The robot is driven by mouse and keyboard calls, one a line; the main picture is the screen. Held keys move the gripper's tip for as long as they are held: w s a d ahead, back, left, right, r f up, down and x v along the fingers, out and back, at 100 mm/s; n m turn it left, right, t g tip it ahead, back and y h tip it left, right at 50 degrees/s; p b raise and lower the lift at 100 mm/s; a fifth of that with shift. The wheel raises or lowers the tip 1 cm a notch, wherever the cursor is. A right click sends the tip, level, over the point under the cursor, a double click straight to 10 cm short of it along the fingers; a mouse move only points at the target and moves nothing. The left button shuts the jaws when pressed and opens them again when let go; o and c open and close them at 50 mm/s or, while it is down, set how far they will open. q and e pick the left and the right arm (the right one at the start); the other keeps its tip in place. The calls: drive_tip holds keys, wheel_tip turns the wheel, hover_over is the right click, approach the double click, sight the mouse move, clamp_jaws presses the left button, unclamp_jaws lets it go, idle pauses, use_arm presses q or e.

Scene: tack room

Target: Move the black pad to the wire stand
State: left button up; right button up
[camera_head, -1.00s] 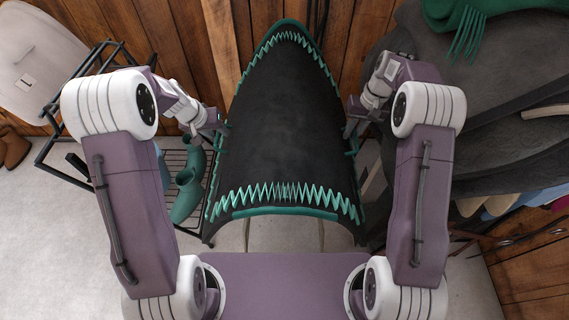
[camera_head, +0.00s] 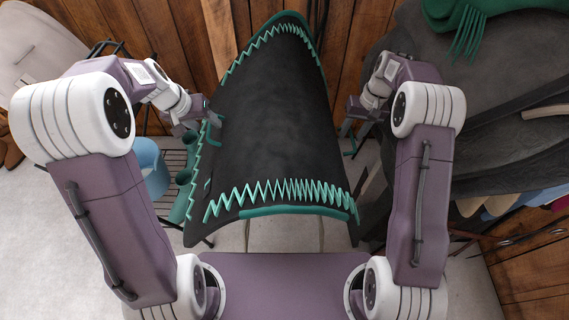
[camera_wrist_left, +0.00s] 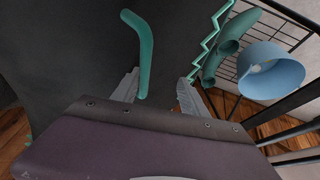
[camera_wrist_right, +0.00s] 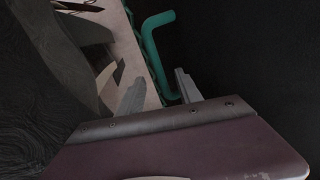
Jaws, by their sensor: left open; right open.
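The black pad (camera_head: 275,110), with green zigzag stitching and a green-edged rim, fills the middle of the head view, arched and slightly askew. My left gripper (camera_head: 210,116) is open at the pad's left edge, close to a green strap (camera_wrist_left: 140,52); I cannot tell whether it touches. My right gripper (camera_head: 353,107) is open, right of the pad's right edge, with a gap. A green strap (camera_wrist_right: 158,55) also hangs near its fingers. Thin pale legs (camera_head: 247,236) show below the pad; what carries it is hidden. I cannot tell for certain which thing is the wire stand.
A black wire rack (camera_head: 175,160) stands at the left with green boots (camera_head: 183,177) and a blue bucket (camera_head: 150,167). Dark saddle-like leather (camera_head: 480,140) crowds the right side.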

drive_tip(key=shift+o, duration=0.7)
drive_tip(key=shift+a, duration=0.2)
